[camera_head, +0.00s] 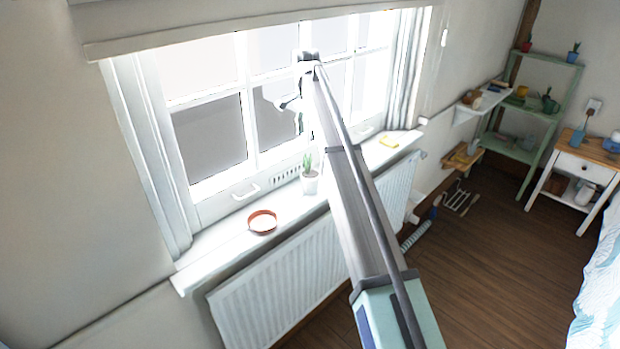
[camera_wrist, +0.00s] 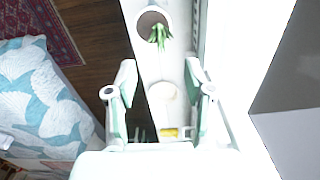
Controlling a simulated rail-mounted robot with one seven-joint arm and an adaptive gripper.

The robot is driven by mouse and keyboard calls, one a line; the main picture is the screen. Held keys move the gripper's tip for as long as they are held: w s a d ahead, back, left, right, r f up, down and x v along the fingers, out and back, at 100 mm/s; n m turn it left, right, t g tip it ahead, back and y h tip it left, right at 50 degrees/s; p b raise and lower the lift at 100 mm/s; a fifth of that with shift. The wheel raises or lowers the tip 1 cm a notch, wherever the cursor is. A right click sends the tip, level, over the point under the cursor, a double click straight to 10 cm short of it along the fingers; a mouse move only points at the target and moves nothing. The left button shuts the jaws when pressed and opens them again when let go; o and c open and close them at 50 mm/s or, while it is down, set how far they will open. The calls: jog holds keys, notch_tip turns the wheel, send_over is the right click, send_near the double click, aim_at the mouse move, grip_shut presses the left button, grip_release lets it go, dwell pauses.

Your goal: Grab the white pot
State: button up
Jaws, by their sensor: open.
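The white pot (camera_head: 310,183) stands upright on the windowsill with a green spiky plant in it. In the wrist view the pot (camera_wrist: 151,20) is near the top edge, seen from above, with brown soil and green leaves. My gripper (camera_wrist: 160,76) is open, its two pale fingers apart, with nothing held between them. The pot appears beyond the fingertips in that view. In the head view my gripper (camera_head: 291,104) shows small against the bright window, higher in the picture than the pot.
An orange-brown dish (camera_head: 262,222) sits on the sill (camera_head: 215,250) left of the pot. A yellow object (camera_head: 388,141) lies farther right. A pale round thing (camera_wrist: 162,92) shows between the fingers in the wrist view. A radiator (camera_head: 285,290) is below.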

aim_at(307, 154)
notch_tip(307, 154, down, 8)
jog(key=shift+f+p, duration=0.1)
jog(key=shift+p, duration=0.9)
jog(key=shift+w+d+f+p, duration=0.1)
jog(key=shift+f+p, duration=0.5)
jog(key=shift+f, duration=0.7)
jog(key=shift+d+f+p, duration=0.1)
jog(key=shift+f+p, duration=0.45)
jog(key=shift+f, duration=0.75)
grip_shut()
